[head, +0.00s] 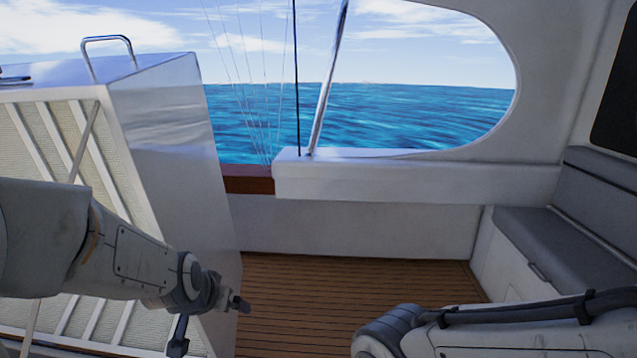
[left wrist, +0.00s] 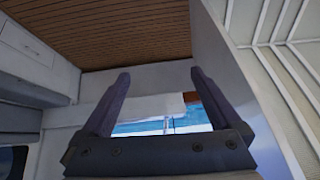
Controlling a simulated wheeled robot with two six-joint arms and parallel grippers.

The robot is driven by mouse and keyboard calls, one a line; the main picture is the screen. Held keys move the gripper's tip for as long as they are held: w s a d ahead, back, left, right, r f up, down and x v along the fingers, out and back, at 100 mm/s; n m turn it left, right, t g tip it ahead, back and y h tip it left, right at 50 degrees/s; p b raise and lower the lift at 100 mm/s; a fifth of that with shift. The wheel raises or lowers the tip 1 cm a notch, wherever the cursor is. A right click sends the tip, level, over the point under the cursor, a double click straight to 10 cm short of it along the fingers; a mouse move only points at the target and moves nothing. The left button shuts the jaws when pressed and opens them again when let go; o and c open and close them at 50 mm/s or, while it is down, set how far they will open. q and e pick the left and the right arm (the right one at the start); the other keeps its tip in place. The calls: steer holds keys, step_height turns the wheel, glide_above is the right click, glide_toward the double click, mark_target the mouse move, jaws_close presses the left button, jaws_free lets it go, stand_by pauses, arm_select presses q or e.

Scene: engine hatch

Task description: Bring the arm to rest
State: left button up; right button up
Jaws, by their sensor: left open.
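My left arm comes in from the left in the head view, and its gripper (head: 209,325) is open and empty, with its two fingers spread apart. It is in front of the lower right edge of the raised engine hatch (head: 160,110), whose ribbed, padded underside faces left. I cannot tell whether it touches the hatch. In the left wrist view the open fingers (left wrist: 160,75) have nothing between them, and the ribbed panel (left wrist: 285,45) is close on the right. My right arm shows at the lower right of the head view; its gripper is out of frame.
A metal handle (head: 108,42) stands on the hatch's upper edge, and a thin strut (head: 85,140) crosses its underside. The plank floor (head: 350,290) right of the hatch is clear. A grey cushioned bench (head: 560,245) is at the right. A white ledge (head: 420,180) runs below the opening.

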arm_select(q)
steer(key=s+f+n+g, duration=0.1)
steer(key=s+f+g, duration=0.25)
steer(key=s, duration=0.25)
steer(key=s+f+g, duration=0.2)
steer(key=s+f, duration=0.2)
steer(key=s, duration=0.2)
steer(key=s+d+r+m+g, duration=0.1)
steer(key=s+d+r+m, duration=0.1)
steer(key=s+d, duration=0.5)
steer(key=s+d+r+m+g+h, duration=0.1)
steer(key=s+d+r+m, duration=0.2)
steer(key=s+d+m, duration=0.2)
steer(key=s+d, duration=0.2)
steer(key=shift+s+r, duration=0.2)
steer(key=shift+s, duration=0.1)
